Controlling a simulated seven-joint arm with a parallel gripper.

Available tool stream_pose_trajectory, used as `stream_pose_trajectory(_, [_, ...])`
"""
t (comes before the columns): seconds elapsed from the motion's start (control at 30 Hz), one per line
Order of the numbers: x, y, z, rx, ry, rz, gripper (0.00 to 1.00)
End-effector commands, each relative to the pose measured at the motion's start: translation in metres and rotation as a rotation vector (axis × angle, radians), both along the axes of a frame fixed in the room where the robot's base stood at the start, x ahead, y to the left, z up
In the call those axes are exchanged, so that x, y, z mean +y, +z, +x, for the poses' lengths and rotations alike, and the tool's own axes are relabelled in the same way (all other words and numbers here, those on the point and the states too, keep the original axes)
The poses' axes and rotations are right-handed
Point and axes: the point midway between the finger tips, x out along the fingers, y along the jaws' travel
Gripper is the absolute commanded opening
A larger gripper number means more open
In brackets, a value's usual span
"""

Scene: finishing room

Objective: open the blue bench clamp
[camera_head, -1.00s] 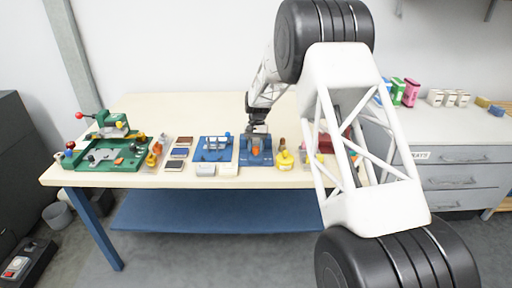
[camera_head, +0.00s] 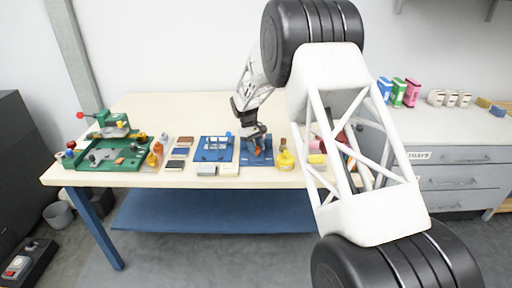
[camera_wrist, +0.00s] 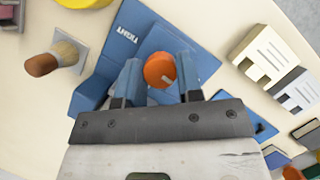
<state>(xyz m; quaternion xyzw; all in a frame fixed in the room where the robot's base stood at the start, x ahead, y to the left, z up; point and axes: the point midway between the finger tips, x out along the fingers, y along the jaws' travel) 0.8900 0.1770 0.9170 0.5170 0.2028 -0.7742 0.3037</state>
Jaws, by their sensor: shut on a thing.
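The blue bench clamp (camera_head: 268,159) lies on the table right of its middle, with an orange knob (camera_head: 257,151) on it. In the wrist view its blue body (camera_wrist: 195,52) shows the word "TIGHT" on one side. The orange knob (camera_wrist: 160,69) carries a pale mark towards the lower right. My gripper (camera_wrist: 161,76) has one finger on each side of the knob and is shut on it. In the head view my gripper (camera_head: 257,145) hides part of the clamp.
Left of the clamp is another blue board (camera_head: 212,156) with pale fittings. A yellow pot (camera_head: 286,161) stands close on the right. The table behind is clear.

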Motion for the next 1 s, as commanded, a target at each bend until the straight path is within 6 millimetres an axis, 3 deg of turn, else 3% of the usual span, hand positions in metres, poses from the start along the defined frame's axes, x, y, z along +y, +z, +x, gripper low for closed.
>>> stream_pose_trajectory(0.57, [-0.0001,-0.0002,-0.0002,0.000,0.054,0.000,0.10])
stream_pose_trajectory(0.6, [-0.0002,-0.0003,-0.0002,0.000,0.054,0.001,0.35])
stream_pose_trajectory(0.77, [0.0000,-0.0004,-0.0002,0.000,0.053,0.000,0.59])
stream_pose_trajectory(1.0, [0.0000,-0.0001,-0.0001,0.000,0.053,0.000,0.59])
